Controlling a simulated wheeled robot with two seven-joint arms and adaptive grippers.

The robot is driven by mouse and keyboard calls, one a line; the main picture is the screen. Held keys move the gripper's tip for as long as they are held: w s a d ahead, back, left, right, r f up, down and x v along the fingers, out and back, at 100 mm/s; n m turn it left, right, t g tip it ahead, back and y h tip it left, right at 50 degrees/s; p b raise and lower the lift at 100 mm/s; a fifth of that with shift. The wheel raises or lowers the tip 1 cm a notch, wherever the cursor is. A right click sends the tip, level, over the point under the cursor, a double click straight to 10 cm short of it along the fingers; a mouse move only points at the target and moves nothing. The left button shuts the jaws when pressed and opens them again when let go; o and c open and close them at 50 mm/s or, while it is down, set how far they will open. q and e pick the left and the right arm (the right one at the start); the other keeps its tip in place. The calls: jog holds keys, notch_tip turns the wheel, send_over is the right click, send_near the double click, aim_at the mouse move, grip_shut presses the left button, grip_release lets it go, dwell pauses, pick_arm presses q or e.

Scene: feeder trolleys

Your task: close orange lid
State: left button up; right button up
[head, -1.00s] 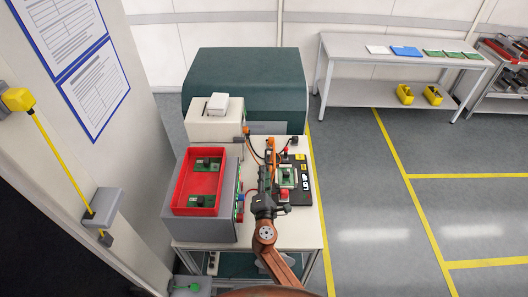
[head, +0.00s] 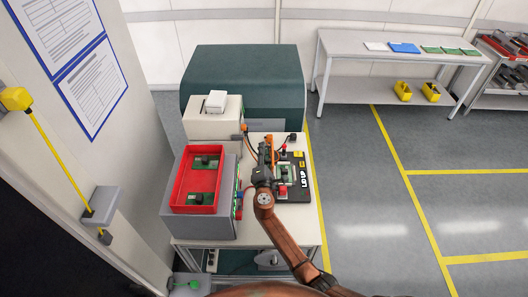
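The orange lid (head: 269,147) stands raised, seen nearly edge-on, at the left side of a black test fixture (head: 304,190) marked "LID UP". A green circuit board (head: 287,174) lies in the fixture. My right gripper (head: 263,168) is just in front of and left of the fixture, close to the lid's near end. It covers the lower part of the lid, and I cannot tell whether they touch. Its fingers are small and dark, so their opening is unclear. My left gripper is out of view.
A red tray (head: 177,189) with green boards sits on a grey box (head: 200,227) left of my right gripper. A white printer (head: 207,126) and a dark green machine (head: 245,80) stand behind. The floor right of the table is clear.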

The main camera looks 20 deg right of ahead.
jog(key=shift+c, duration=0.2)
grip_shut()
jog(key=shift+r, duration=0.1)
jog(key=shift+r, duration=0.1)
